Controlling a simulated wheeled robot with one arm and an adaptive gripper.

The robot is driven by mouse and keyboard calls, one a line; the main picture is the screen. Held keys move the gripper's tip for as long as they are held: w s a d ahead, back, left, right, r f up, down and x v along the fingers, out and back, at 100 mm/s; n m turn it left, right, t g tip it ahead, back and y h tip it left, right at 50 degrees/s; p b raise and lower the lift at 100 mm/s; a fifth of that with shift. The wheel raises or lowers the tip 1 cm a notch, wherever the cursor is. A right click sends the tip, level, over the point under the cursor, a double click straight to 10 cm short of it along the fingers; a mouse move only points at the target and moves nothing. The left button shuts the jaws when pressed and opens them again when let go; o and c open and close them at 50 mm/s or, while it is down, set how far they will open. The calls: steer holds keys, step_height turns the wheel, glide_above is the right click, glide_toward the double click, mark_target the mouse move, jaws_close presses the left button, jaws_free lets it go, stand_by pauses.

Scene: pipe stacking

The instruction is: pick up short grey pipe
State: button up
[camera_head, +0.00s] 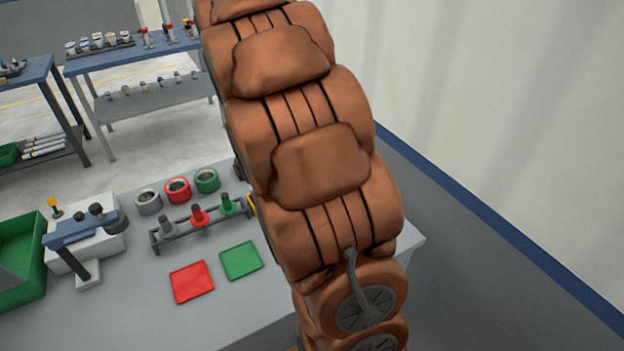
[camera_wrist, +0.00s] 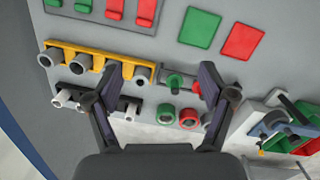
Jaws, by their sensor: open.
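The short grey pipe (camera_head: 148,201) stands upright on the grey table in the head view, left of the short red pipe (camera_head: 178,190) and short green pipe (camera_head: 207,180). In the wrist view the short grey pipe (camera_wrist: 207,118) appears partly hidden by the right finger, beside the red pipe (camera_wrist: 189,118) and green pipe (camera_wrist: 166,113). My gripper (camera_wrist: 161,76) is open and empty, its fingers spread above the table. In the head view my arm hides the gripper.
A rack with grey, red and green pegs (camera_head: 200,226) stands in front of the pipes. Red (camera_head: 192,282) and green (camera_head: 241,260) squares lie nearer. A blue-topped device (camera_head: 85,230) and green bin (camera_head: 22,262) are left. A yellow rack (camera_wrist: 118,66) holds several pipes.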

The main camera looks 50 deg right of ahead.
steer(key=w+d+f+n+b, duration=0.1)
steer(key=w+d+f+b, duration=0.15)
steer(key=d+f, duration=0.45)
steer(key=w+d+f+n+t+b, duration=0.1)
steer(key=w+d+f, duration=0.25)
steer(key=d, duration=0.65)
steer(key=w+d+f+n+b, duration=0.1)
steer(key=w+d+f, duration=0.3)
steer(key=d, duration=0.5)
steer(key=shift+f+p, duration=1.4)
steer(key=shift+f, duration=3)
steer(key=shift+s, duration=0.1)
steer(key=c, duration=1.3)
steer(key=shift+o, duration=0.2)
step_height(320, 180, up, 10)
steer(key=b, duration=0.3)
